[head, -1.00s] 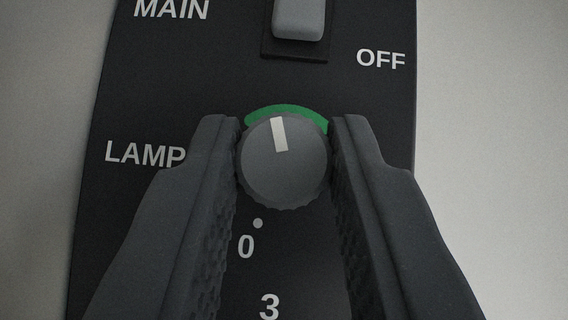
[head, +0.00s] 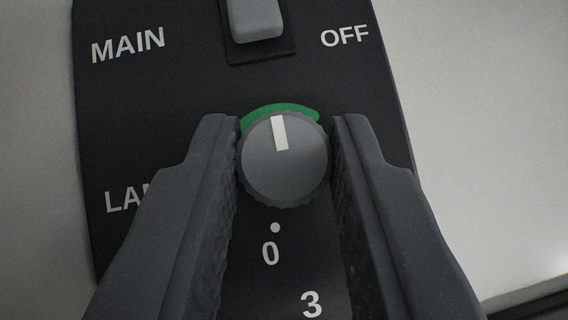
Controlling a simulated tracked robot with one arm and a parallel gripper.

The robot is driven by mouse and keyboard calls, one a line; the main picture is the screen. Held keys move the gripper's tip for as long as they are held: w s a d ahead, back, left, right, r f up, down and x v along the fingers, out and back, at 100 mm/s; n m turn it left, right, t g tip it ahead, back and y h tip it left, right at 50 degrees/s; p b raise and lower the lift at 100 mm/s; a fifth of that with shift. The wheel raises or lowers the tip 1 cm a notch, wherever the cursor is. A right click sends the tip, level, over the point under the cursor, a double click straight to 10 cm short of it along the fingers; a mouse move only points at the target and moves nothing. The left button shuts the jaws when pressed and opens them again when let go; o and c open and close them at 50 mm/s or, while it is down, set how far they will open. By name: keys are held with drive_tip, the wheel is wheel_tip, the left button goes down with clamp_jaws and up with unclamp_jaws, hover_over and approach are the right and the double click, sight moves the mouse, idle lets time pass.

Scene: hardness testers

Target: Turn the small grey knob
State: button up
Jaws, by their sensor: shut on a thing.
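The small grey knob (head: 284,168) is round with a ridged edge and a white pointer line that points almost straight up in the head view. It sits on a black panel (head: 230,88). A green arc (head: 280,109) curves around the knob's top, and the pointer aims at about its middle. My gripper (head: 284,155) has one finger on each side of the knob and is shut on it. The left finger covers part of the LAMP label (head: 122,199).
A light grey switch (head: 256,18) stands above the knob, between the labels MAIN and OFF. A white dot (head: 275,228), a 0 and a 3 are printed below the knob. Pale surfaces lie on both sides of the panel.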

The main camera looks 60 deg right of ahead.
drive_tip(key=shift+w+a, duration=0.1)
drive_tip(key=o, duration=1)
drive_tip(key=shift+r, duration=0.15)
